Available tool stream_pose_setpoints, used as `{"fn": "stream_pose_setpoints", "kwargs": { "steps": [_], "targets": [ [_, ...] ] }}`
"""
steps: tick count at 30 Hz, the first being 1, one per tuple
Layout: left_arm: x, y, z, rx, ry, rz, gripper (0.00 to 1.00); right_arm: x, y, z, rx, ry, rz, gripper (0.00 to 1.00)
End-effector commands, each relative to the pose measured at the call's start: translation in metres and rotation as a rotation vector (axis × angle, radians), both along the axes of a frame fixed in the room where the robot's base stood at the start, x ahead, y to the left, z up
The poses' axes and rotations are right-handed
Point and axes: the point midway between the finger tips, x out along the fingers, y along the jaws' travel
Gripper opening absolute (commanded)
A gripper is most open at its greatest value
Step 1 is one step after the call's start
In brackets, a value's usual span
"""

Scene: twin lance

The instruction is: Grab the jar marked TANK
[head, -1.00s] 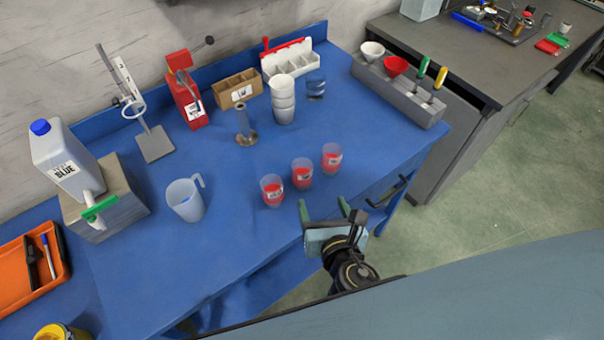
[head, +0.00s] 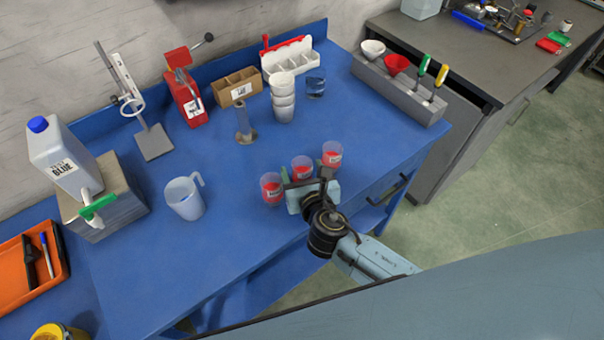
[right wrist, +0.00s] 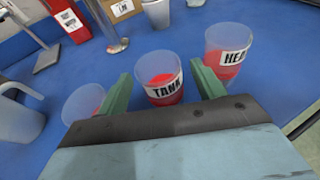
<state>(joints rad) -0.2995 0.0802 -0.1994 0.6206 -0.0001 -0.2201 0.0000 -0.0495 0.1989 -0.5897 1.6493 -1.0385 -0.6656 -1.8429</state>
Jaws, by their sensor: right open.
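The jar marked TANK (right wrist: 160,72) is a clear cup with red contents and a white label, standing upright. It is the middle one of three similar jars, and it also shows in the head view (head: 301,166). My right gripper (right wrist: 163,83) is open, with one green finger on each side of the TANK jar in the right wrist view. In the head view my right gripper (head: 306,179) is at the near side of the jars and partly hides them. Whether the fingers touch the jar, I cannot tell. My left gripper is out of view.
One jar (head: 271,187) stands left of the TANK jar and another (head: 332,153), its label partly readable as "HEA", stands to its right, both close to my fingers. A pitcher (head: 185,198) stands farther left. The blue table (head: 225,260) is bare in front.

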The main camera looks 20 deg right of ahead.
Motion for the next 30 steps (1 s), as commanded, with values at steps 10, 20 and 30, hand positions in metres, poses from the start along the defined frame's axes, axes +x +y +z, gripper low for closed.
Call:
{"fn": "stream_pose_setpoints", "kwargs": {
  "steps": [10,20,30],
  "targets": [
    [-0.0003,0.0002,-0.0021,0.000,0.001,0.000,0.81,0.0136,-0.0009,-0.0049,0.000,0.002,0.000,0.68],
    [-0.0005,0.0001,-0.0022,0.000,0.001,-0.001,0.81,0.0133,-0.0009,-0.0049,0.000,0.001,0.000,0.29],
    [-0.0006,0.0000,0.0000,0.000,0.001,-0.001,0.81,0.0135,-0.0010,-0.0003,0.001,0.000,0.000,0.20]
  ]
}}
